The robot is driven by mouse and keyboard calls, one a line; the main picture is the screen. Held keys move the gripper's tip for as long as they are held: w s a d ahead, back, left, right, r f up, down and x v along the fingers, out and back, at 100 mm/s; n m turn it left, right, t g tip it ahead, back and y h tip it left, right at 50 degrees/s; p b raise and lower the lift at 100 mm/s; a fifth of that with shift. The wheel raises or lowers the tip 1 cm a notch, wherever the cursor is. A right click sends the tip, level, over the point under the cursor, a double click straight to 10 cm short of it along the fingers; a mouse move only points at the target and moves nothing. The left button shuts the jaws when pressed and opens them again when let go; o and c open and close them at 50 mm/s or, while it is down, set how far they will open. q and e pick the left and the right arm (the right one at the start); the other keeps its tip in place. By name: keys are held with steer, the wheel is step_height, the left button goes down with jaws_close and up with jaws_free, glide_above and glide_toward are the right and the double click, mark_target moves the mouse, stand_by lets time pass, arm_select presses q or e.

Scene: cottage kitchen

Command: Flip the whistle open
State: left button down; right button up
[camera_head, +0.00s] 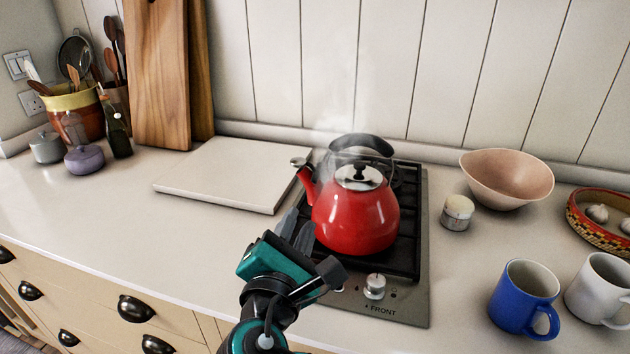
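A red kettle (356,216) with a black-knobbed lid and a dark raised handle stands on the black hob grate. Its spout points up and left. The whistle (299,162) is a small cap at the spout tip; it looks as if it sits over the opening, but it is too small to be sure. My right gripper (296,228) is in front of and below the spout, at the kettle's left side, with its fingers pointing up. The fingers look close together with nothing seen between them. The whistle is apart from them. My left gripper is not in view.
Steam rises above the kettle. The hob (415,270) has a knob (374,286) at its front. A pale board (222,172) lies left of the kettle. A small jar (458,212), pink bowl (507,178), blue mug (523,297) and white mug (598,290) stand right.

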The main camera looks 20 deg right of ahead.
mark_target(314, 182)
steer(key=x, duration=1.1)
steer(key=shift+w, duration=0.2)
jaws_close()
